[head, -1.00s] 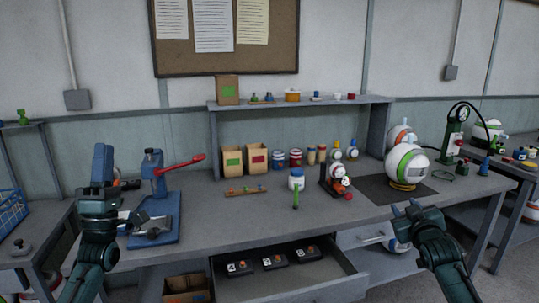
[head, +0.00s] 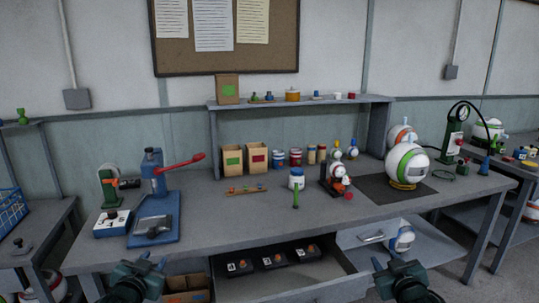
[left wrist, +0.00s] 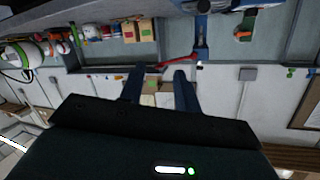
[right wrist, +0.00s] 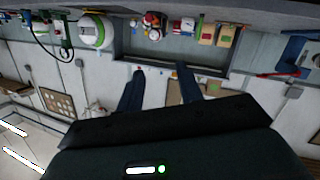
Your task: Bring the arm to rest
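My left gripper (head: 143,265) is low at the bottom left of the head view, in front of the workbench (head: 330,218). Its two fingers stand apart with nothing between them in the left wrist view (left wrist: 159,78). My right gripper (head: 396,264) is low at the bottom, right of centre, in front of the bench. Its fingers are also apart and empty in the right wrist view (right wrist: 160,75). Both wrist views look toward the wall and show the bench things upside down. Neither gripper touches anything that I can see.
A blue press with a red lever (head: 180,164) stands at the bench's left, beside a white-and-blue box (head: 112,224). An open drawer (head: 337,283) holding black units juts out between my grippers. A white-and-green sphere (head: 406,165) sits on a dark mat at the right.

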